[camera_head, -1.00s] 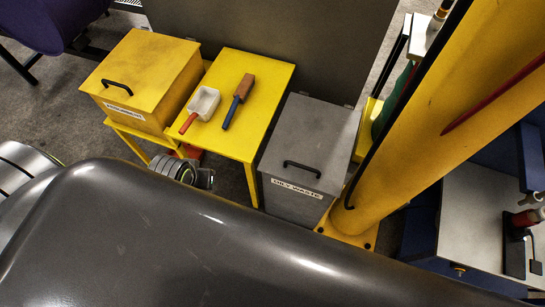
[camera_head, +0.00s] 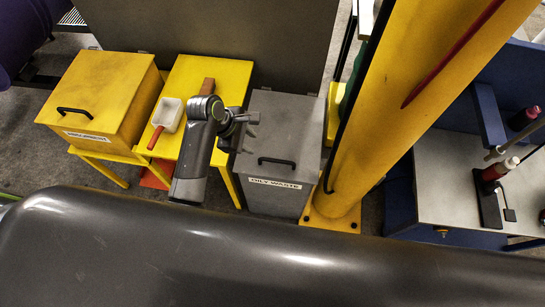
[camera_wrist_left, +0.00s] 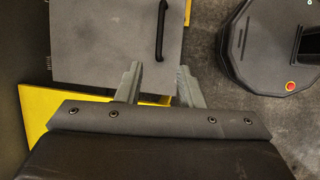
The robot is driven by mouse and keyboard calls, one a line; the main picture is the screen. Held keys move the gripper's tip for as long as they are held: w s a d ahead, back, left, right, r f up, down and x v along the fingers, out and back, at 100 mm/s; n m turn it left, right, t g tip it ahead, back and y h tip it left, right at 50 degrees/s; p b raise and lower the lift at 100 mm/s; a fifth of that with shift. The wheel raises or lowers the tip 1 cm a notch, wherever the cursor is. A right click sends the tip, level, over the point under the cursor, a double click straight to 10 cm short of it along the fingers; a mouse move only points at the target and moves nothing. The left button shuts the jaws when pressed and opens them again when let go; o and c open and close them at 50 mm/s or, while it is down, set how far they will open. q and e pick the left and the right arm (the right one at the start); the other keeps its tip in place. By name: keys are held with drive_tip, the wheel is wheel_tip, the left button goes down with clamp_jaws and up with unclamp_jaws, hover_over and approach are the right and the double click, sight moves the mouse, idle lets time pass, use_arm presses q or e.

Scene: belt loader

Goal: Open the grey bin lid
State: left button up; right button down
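The grey bin (camera_head: 285,190) stands right of the yellow table, with a white "OILY WASTE" label on its front. Its grey lid (camera_head: 290,115) is down, with a black bar handle (camera_head: 277,162) near the front edge. My left gripper (camera_head: 250,131) is over the lid's left part, left of the handle, and partly hides the lid. In the left wrist view the gripper (camera_wrist_left: 159,68) is open and empty, its two fingers apart. The lid (camera_wrist_left: 100,45) and handle (camera_wrist_left: 162,30) show beyond the fingertips, the handle lined up between them and apart from them. My right gripper is not in view.
A yellow lidded bin (camera_head: 105,90) is at left. A yellow table (camera_head: 190,80) holds a white scoop (camera_head: 168,113) and a brown-headed brush (camera_head: 208,86). A yellow post (camera_head: 400,110) stands close on the bin's right. A grey panel (camera_head: 220,30) rises behind.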

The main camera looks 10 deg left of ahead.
sight(275, 160)
use_arm(q)
drive_tip(key=b+x, duration=0.2)
drive_tip(key=x, duration=1.4)
drive_tip(key=shift+f, duration=0.4)
clamp_jaws()
